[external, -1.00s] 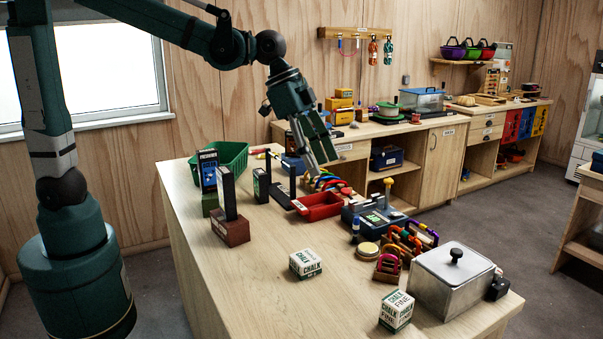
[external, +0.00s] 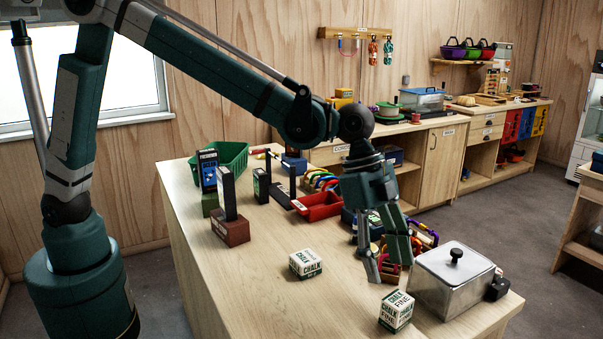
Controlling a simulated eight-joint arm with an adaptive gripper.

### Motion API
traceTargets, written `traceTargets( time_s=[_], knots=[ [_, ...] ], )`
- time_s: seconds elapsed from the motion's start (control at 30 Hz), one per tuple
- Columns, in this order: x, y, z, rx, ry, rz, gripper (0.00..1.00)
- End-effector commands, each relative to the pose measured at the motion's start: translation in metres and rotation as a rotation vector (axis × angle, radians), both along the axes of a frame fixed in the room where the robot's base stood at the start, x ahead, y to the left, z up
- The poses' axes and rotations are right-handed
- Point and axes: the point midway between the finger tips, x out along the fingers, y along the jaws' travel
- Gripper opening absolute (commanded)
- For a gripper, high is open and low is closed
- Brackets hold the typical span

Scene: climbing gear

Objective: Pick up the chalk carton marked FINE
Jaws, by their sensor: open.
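The chalk carton marked FINE (external: 396,312) stands near the front edge of the bench, left of a metal box. It is white and green with dark lettering. A second chalk carton (external: 305,264) lies further left and back; its lower lettering is too small to read. My gripper (external: 388,272) points down, open and empty, above and just behind the FINE carton and apart from it. My gripper hides part of the coloured gear behind it.
The lidded metal box (external: 452,279) stands close on the right of the FINE carton. A red tray (external: 318,206), a brick-red block (external: 230,230) and a green basket (external: 232,158) stand further back. The front left bench top is clear.

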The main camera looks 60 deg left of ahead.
Motion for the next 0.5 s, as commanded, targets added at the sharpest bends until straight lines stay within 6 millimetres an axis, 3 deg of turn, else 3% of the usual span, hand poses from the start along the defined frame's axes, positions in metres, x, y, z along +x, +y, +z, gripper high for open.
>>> traceTargets(
  time_s=[0.17, 0.5],
  knots=[
    [-0.003, -0.019, -0.013, 0.002, 0.003, -0.033, 0.51],
    [-0.003, -0.021, -0.014, 0.002, 0.003, -0.038, 0.51]
  ],
)
